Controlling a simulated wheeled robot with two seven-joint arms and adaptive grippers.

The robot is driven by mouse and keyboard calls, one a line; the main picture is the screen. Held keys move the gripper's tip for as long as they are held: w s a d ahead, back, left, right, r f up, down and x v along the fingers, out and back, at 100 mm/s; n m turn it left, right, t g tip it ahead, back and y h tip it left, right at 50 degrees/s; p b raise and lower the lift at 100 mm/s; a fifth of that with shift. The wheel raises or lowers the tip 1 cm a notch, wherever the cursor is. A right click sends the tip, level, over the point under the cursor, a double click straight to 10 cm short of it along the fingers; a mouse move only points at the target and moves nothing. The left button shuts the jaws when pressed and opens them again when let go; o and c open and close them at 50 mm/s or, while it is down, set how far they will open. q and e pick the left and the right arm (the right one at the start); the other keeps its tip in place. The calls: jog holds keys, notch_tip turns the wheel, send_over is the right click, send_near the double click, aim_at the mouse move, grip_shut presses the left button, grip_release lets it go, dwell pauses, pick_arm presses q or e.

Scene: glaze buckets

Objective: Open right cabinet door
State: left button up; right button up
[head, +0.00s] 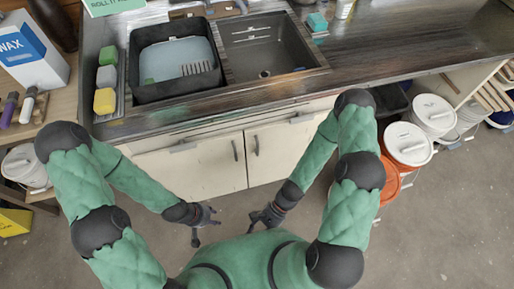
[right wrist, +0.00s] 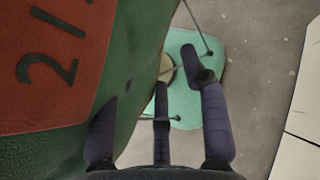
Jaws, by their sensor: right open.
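The right cabinet door (head: 285,156) is a cream panel under the sink counter and looks shut. Its dark vertical handle (head: 256,145) is near its left edge. The left cabinet door (head: 190,172) also looks shut, with its own handle (head: 235,150) beside the middle gap. My left gripper (head: 204,226) is open and empty, in front of and below the left door. My right gripper (head: 259,219) is open and empty, below and apart from the right door's handle. In the right wrist view its spread fingers (right wrist: 168,100) hold nothing, and a pale panel (right wrist: 300,150) shows at the right edge.
The counter above holds a sink (head: 270,50), a black tub (head: 175,70) and coloured sponges (head: 105,75). Lidded buckets (head: 408,145) stand on the floor at the right, beside my right arm. A white bucket (head: 22,165) is at the left. Floor before the doors is clear.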

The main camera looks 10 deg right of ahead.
aim_at(257, 154)
jog(key=w+a+r+m+t+y, duration=0.2)
jog(key=w+m+t+y, duration=0.1)
jog(key=w+m+t, duration=0.35)
jog(key=w+a+r+m+t+y, duration=0.2)
jog(key=w+r+m+t+y, duration=0.15)
jog(key=w+m+t, duration=0.35)
jog(key=w+d+f+m+t+h, duration=0.2)
jog(key=w+d+m+t+h, duration=0.35)
jog(key=d, duration=0.25)
jog(key=w+d+f+m+t+h, duration=0.1)
jog(key=w+d+m+t+h, duration=0.35)
jog(key=d+h, duration=0.2)
jog(key=shift+g+y, duration=0.25)
jog(key=x, duration=0.3)
jog(key=b+x, duration=0.1)
jog(key=x, duration=0.6)
jog(key=shift+w+d+f, duration=0.1)
jog(key=shift+w+d, duration=0.15)
jog(key=shift+w, duration=0.2)
grip_shut()
